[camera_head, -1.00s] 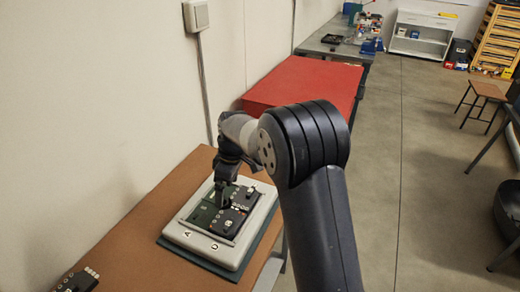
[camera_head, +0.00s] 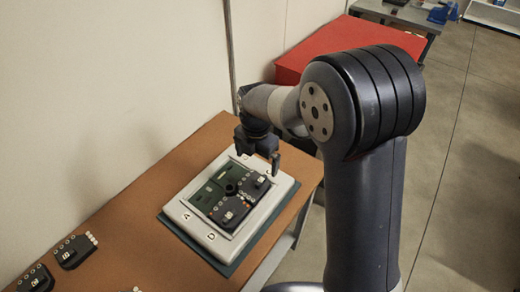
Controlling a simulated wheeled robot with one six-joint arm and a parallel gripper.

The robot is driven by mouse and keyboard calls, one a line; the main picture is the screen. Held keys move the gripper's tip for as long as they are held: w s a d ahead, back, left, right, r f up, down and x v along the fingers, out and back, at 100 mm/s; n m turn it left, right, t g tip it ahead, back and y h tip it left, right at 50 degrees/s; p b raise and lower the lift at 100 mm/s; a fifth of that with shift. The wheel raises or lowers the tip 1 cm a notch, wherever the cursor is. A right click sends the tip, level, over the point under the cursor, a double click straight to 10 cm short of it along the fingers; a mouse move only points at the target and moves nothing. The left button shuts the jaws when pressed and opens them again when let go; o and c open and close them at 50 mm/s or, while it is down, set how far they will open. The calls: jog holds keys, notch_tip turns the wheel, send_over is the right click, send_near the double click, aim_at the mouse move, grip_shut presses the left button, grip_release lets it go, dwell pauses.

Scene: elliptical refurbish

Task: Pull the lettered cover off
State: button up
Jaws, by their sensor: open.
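The lettered cover (camera_head: 204,231) is a pale grey, rounded rectangular frame on the brown bench. The letters A and D show on its near side; marks at its far edge are partly hidden by my gripper. It sits over a dark green base plate (camera_head: 237,261). Inside its opening are a green board (camera_head: 206,196) and dark numbered modules (camera_head: 230,212). My gripper (camera_head: 259,163) is open and empty, pointing down above the far part of the cover. Its fingers look apart from the cover, though the exact height is hard to judge.
Loose dark modules lie on the bench at the left, one (camera_head: 73,252) nearer the cover and another (camera_head: 36,279) at the picture's edge. The brown bench (camera_head: 130,215) is bare between them and the cover. A wall runs behind. A red surface (camera_head: 340,42) stands beyond.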

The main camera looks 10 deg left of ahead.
aim_at(257, 180)
notch_tip(257, 180, down, 9)
jog(key=shift+r+p, duration=0.1)
jog(key=shift+p, duration=0.55)
jog(key=c, duration=1.7)
jog(key=shift+c, duration=0.2)
